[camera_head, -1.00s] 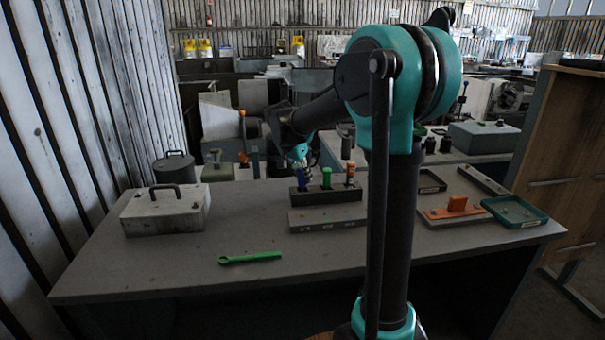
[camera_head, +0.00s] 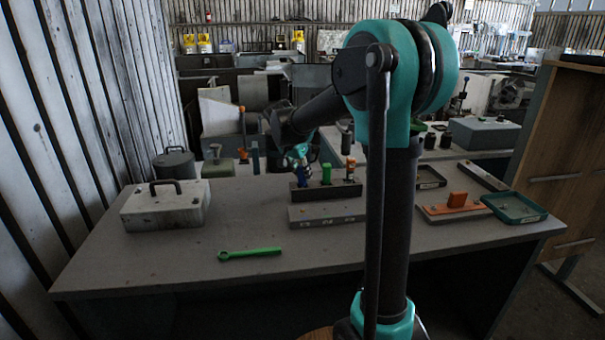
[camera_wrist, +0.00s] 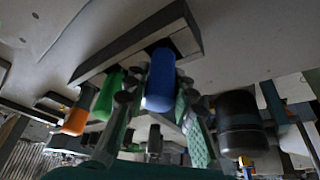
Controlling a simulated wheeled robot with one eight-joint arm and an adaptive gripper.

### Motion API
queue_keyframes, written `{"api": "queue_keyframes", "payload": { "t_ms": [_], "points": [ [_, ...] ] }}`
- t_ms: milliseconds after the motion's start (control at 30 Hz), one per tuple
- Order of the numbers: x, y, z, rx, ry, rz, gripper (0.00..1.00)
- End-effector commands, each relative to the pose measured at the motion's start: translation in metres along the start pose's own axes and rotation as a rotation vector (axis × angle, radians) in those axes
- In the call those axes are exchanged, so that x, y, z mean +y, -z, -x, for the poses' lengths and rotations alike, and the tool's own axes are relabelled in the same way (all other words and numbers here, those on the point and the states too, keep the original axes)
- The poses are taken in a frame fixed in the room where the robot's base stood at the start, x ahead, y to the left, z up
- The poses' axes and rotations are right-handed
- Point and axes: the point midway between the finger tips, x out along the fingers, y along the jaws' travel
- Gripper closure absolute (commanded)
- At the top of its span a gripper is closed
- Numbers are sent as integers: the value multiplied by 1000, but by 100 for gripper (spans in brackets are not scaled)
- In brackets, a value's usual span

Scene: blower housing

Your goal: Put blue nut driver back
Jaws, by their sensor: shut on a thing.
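The blue nut driver (camera_wrist: 160,82) is between the two fingers of my gripper (camera_wrist: 158,112) in the wrist view, with its blue handle toward the camera. In the head view its handle (camera_head: 303,179) is a small blue patch at the left end of the dark rack (camera_head: 326,192). My gripper (camera_head: 298,160) is shut on it there. The rack also shows behind the handle in the wrist view (camera_wrist: 118,52). The driver's shaft is hidden, so I cannot tell how deep it sits in the rack.
A green driver (camera_head: 326,174) and an orange driver (camera_head: 350,170) stand in the rack. A grey labelled block (camera_head: 325,215) lies in front. A green wrench (camera_head: 250,254), a metal box (camera_head: 165,206) and an orange-handled block (camera_head: 457,205) are on the table (camera_head: 180,265).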

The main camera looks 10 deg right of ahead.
Motion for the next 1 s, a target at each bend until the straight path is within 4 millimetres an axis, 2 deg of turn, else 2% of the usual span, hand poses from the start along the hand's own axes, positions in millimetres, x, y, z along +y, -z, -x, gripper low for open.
{"api": "queue_keyframes", "payload": {
  "t_ms": [167,200,367,567,767,1000],
  "points": [
    [0,0,0,0,0,0,100],
    [0,0,0,0,0,0,71],
    [0,0,0,0,0,0,52],
    [0,0,0,0,0,0,51],
    [0,0,0,0,0,0,30],
    [0,0,0,0,0,0,30]
  ]
}}
